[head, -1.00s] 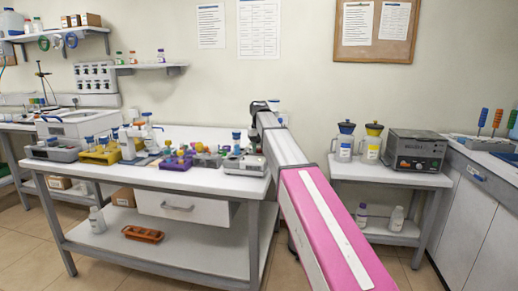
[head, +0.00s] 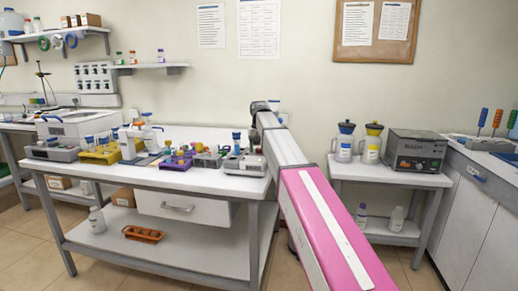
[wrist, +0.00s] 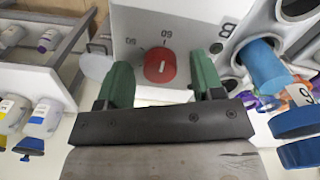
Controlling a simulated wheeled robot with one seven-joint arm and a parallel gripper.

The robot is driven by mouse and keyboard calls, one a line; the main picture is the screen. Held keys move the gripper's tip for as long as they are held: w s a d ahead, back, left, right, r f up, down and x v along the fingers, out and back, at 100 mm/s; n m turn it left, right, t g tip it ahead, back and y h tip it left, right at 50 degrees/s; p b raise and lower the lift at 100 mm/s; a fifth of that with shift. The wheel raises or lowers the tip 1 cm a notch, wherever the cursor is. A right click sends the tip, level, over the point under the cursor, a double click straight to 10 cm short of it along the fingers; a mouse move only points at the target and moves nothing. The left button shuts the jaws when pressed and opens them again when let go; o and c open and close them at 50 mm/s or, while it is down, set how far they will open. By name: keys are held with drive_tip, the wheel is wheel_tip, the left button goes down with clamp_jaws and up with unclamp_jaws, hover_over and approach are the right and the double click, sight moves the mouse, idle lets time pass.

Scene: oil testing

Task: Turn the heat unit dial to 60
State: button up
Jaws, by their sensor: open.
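The heat unit's red dial (wrist: 160,66) shows in the wrist view on a light grey panel (wrist: 138,18). It has a white pointer line and printed numbers beside it, seen turned round and hard to read. My gripper (wrist: 160,70) is open, with one green finger on each side of the dial. I see a gap on both sides, so the fingers do not grip it. In the head view the grey heat unit (head: 245,164) sits at the right end of the table, partly beside my arm. My gripper is hidden there.
In the wrist view a blue-capped tube (wrist: 262,66) stands in a hole close to the right finger. In the head view, purple (head: 178,163) and yellow (head: 100,156) racks stand left of the unit on the white table (head: 150,177). A side table (head: 390,177) holds bottles.

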sight(259, 149)
wheel_tip(259, 149, up, 11)
idle(0.6)
drive_tip(key=shift+f, duration=0.1)
